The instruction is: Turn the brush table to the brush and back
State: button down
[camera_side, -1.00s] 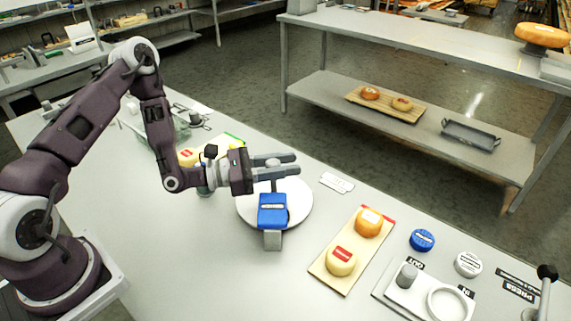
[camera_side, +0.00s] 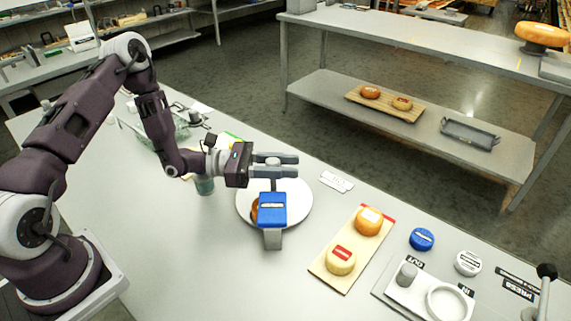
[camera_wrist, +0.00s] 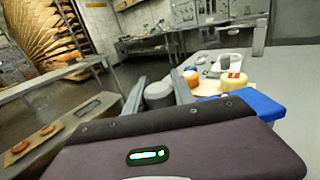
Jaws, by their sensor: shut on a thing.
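The brush table is a white round disc (camera_side: 300,208) on the bench, with a grey post (camera_side: 274,183) standing near its far edge. My gripper (camera_side: 292,165) is shut on the top of this post, and its fingers lie level above the disc. In the wrist view a grey cylinder (camera_wrist: 158,95) sits between the two fingers. The blue brush (camera_side: 272,207) hangs over the near part of the disc on a grey stand (camera_side: 272,239). An orange cheese wheel (camera_side: 255,211) shows at the brush's left side, mostly hidden by it.
A wooden board (camera_side: 330,274) with an orange wheel (camera_side: 368,221) and a pale yellow wheel (camera_side: 341,260) lies to the right. A blue lid (camera_side: 421,239), a white lid (camera_side: 468,264) and a press plate (camera_side: 408,290) stand beyond it. A teal cup (camera_side: 204,184) is left of the disc.

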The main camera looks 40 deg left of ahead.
jog(key=shift+s+d+m+g+h, duration=0.1)
jog(key=shift+s+m+g+h, duration=0.35)
jog(key=shift+m+g, duration=1.25)
jog(key=shift+s+d+m+g+h, duration=0.15)
jog(key=shift+m+g+h, duration=0.7)
jog(key=shift+g, duration=1.5)
jog(key=shift+s+m+g+h, duration=0.35)
jog(key=shift+m+g, duration=1.2)
jog(key=shift+g, duration=0.5)
jog(key=shift+s+m+g, duration=0.1)
jog(key=shift+m+g, duration=0.3)
jog(key=shift+g, duration=0.3)
jog(key=c, duration=1.1)
grip_release()
jog(key=shift+o, duration=0.2)
jog(key=w+a, duration=0.1)
jog(key=a, duration=0.4)
notch_tip(320, 180, up, 7)
